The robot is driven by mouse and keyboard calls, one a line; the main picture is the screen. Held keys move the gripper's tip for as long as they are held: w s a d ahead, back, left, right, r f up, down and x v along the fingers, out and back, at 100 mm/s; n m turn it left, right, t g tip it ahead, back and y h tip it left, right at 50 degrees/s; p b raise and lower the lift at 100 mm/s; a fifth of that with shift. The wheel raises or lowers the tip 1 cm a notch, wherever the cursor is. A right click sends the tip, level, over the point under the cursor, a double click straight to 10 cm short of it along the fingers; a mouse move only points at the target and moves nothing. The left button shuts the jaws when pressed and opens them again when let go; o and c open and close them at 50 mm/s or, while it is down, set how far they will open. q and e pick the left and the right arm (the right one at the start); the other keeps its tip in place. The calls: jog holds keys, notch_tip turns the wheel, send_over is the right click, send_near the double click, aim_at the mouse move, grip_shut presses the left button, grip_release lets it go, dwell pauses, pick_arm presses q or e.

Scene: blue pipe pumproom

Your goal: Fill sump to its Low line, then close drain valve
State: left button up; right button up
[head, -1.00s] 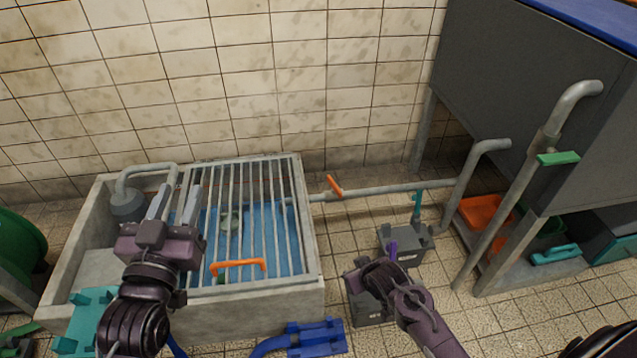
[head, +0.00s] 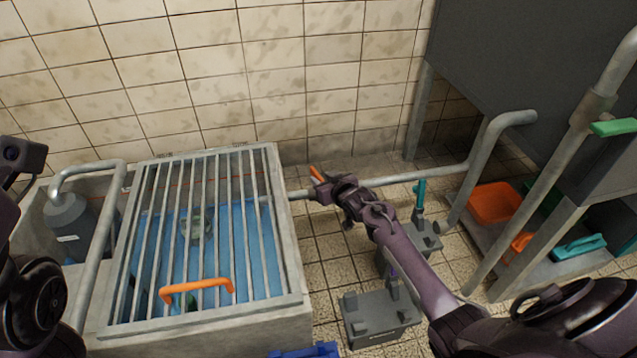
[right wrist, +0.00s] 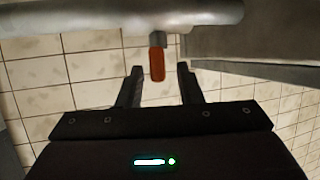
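The sump (head: 290,240) is a concrete basin with blue water (head: 255,235) under a barred grate, which has an orange handle (head: 197,289). A thin reddish line shows faintly on its back inner wall; I cannot read any label. The drain valve's orange lever (head: 316,173) is on the pipe right of the sump, partly hidden by my right gripper (head: 325,186). In the right wrist view, the lever (right wrist: 157,62) lies between the open fingers, with gaps on both sides. My left arm shows at the left edge; its gripper's fingers cannot be made out.
A grey bent pipe (head: 95,240) and a grey container (head: 68,215) stand at the sump's left end. Grey blocks (head: 380,316) sit on the floor below my right arm. A standing pipe (head: 540,175) and a shelf with an orange tray (head: 495,203) are at right.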

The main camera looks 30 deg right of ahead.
jog(key=shift+b+x, duration=0.6)
jog(key=shift+x, duration=0.7)
jog(key=shift+c, duration=0.3)
grip_shut()
